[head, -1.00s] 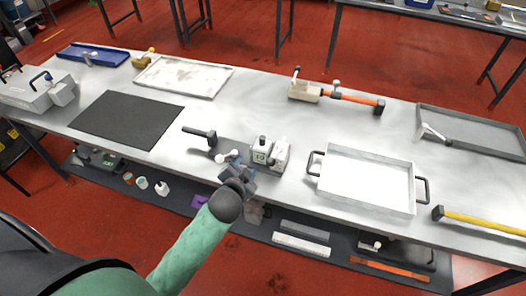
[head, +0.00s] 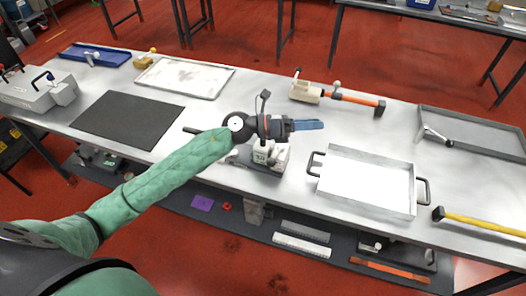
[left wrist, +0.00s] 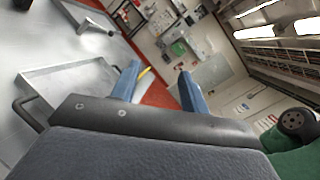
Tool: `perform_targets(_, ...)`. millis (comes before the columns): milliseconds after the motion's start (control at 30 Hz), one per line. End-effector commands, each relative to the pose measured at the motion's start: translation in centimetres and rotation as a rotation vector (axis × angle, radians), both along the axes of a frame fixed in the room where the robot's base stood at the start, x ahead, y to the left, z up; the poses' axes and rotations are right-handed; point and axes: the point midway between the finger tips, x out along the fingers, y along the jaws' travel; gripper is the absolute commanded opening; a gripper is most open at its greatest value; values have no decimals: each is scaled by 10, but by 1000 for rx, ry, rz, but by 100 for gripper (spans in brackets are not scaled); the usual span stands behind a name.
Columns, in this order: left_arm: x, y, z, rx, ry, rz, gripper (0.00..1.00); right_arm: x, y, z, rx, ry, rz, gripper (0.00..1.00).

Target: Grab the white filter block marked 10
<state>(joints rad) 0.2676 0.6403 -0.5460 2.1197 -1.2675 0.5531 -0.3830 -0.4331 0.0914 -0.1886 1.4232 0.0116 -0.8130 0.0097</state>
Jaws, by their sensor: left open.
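The white filter block marked 10 (head: 261,156) stands on the table near its front edge, in the middle of the head view. A second pale block (head: 281,157) stands right beside it. My left gripper (head: 318,125) is above and just beyond the blocks, pointing right, with its arm hiding the block's top. In the left wrist view its two blue fingers (left wrist: 160,82) are spread apart with nothing between them. My right gripper is not in view.
A grey tray with handles (head: 366,181) lies right of the blocks. A black mat (head: 127,119) lies to the left. A hammer with an orange handle (head: 345,97) lies behind the gripper. The table between mat and back tray (head: 184,77) is clear.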

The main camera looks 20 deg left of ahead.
Motion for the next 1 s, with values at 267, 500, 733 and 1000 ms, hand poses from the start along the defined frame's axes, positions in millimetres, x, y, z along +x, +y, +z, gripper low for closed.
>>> perform_targets(267, 13, 47, -54, 624, -253, -254, 45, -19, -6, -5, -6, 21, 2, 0)
perform_targets(500, 40, 138, -82, 1112, -318, -402, 45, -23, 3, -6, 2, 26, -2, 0)
perform_targets(733, 51, 184, -84, 1313, -307, -454, 45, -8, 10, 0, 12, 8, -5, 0)
perform_targets(1000, 53, 179, -103, 1324, -304, -459, 45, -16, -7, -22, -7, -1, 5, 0)
